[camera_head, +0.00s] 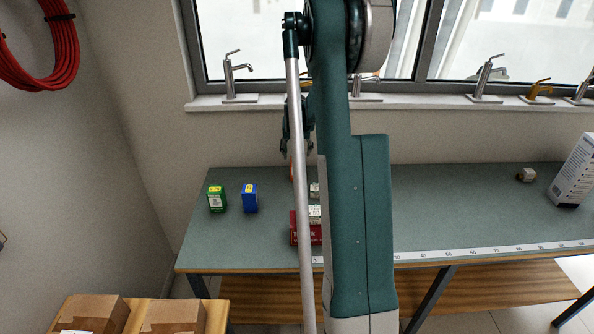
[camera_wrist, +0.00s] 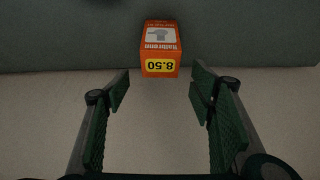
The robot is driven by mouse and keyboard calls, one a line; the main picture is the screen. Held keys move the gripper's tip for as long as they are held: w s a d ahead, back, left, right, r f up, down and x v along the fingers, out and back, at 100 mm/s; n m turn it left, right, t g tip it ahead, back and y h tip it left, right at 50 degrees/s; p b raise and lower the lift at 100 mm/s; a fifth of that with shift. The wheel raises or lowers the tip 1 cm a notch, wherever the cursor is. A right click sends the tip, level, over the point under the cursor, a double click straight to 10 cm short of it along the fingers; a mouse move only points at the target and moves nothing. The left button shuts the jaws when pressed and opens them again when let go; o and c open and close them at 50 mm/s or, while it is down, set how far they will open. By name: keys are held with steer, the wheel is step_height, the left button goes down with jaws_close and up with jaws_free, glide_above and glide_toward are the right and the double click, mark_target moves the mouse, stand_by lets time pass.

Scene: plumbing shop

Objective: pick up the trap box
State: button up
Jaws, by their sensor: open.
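My gripper (camera_wrist: 160,82) is open and empty in the wrist view, its two green fingers spread wide. An orange box (camera_wrist: 160,50) with a white pictured label and a yellow 8.50 price patch sits just beyond the fingertips, between them in the picture. The fingers do not visibly touch it. In the head view only an orange sliver (camera_head: 291,171) shows behind my arm, and my gripper is mostly hidden there too. A red box (camera_head: 293,228) is partly covered by my arm. I cannot read which box is the trap box.
A green box (camera_head: 217,199) and a blue box (camera_head: 250,198) stand on the left of the grey-green bench (camera_head: 450,205). A small brown box (camera_head: 526,175) and a white carton (camera_head: 574,175) are at right. Taps line the sill (camera_head: 425,102); the bench's right middle is clear.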

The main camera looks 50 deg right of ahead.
mark_target(297, 160)
steer(key=shift+f, duration=2)
steer(key=shift+x, duration=1.3)
steer(key=shift+f, duration=0.1)
steer(key=shift+x, duration=2.45)
steer(key=shift+c, duration=0.5)
steer(key=c, duration=1)
